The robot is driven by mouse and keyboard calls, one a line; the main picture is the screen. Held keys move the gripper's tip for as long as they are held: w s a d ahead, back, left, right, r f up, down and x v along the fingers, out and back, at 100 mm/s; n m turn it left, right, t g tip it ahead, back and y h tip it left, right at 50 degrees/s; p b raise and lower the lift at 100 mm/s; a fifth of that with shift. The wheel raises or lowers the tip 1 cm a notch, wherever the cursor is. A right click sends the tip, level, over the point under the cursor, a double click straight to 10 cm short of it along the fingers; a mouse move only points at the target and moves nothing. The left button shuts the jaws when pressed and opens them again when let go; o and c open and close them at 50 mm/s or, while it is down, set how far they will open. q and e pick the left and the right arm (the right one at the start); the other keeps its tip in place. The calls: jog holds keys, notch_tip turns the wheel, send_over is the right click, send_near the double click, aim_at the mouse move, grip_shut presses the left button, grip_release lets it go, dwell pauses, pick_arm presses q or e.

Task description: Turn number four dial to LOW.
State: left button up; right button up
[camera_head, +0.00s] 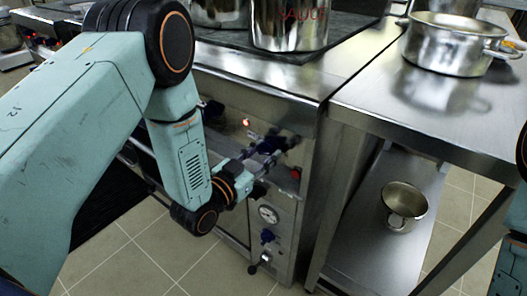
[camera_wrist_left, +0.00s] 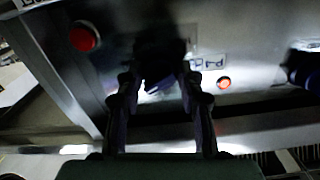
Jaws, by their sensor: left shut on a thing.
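The dial (camera_wrist_left: 158,84) is a dark knob with a blue part on the steel front panel of the stove. In the wrist view it sits between the two fingers of my left gripper (camera_wrist_left: 157,88), which is shut on it. In the head view the left gripper (camera_head: 279,149) reaches the panel near its right end, and the fingers and arm hide most of the dial. I cannot read its number or setting. The small marks beside it in the wrist view are not legible. My right gripper is not in view.
A red button (camera_head: 295,173) and a lit orange-red lamp (camera_head: 246,122) are close to the gripper.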

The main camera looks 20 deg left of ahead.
pick_arm(q)
jog(key=m+p, duration=0.2)
jog(key=m, duration=0.2)
jog(key=shift+r, duration=0.1)
jog(key=m+p, duration=0.2)
jog(key=m, duration=0.3)
dwell(0.4)
jog(key=o, duration=1.2)
jog(key=v, duration=1.2)
